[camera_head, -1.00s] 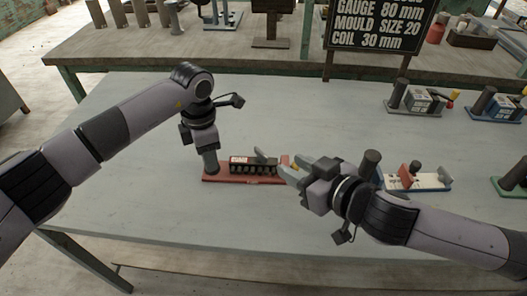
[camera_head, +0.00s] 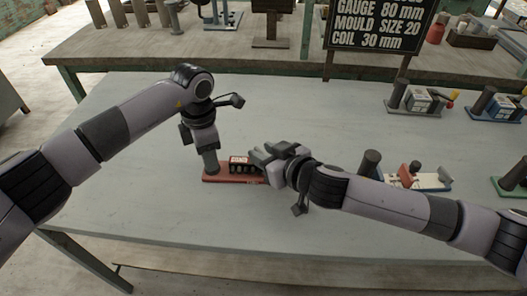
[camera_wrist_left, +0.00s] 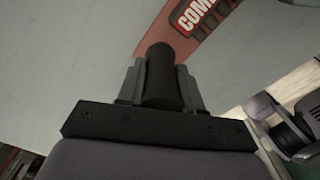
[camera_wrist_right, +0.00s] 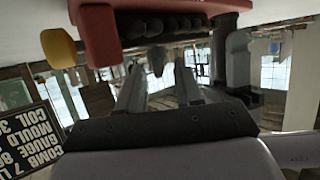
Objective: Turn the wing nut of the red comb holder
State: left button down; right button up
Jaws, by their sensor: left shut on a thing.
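The red comb holder (camera_head: 222,178) lies on the grey table, with a white label and a dark toothed block (camera_head: 240,168) on its base. My left gripper (camera_head: 208,150) is shut on its dark upright post (camera_head: 211,164); the left wrist view shows the post (camera_wrist_left: 160,75) between the fingers. My right gripper (camera_head: 258,157) is at the holder's right half and hides that part in the head view. In the right wrist view its fingers (camera_wrist_right: 157,75) are apart, with a grey piece (camera_wrist_right: 157,58), probably the wing nut, between or just beyond the tips. A yellow knob (camera_wrist_right: 58,48) and red block (camera_wrist_right: 96,32) show beside them.
More holders (camera_head: 415,100) stand at the back right. A dark sign (camera_head: 380,25) stands behind the table. The table's middle back is clear.

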jog(key=shift+w+a+f, duration=0.15)
jog(key=shift+w+a, duration=0.05)
grip_shut()
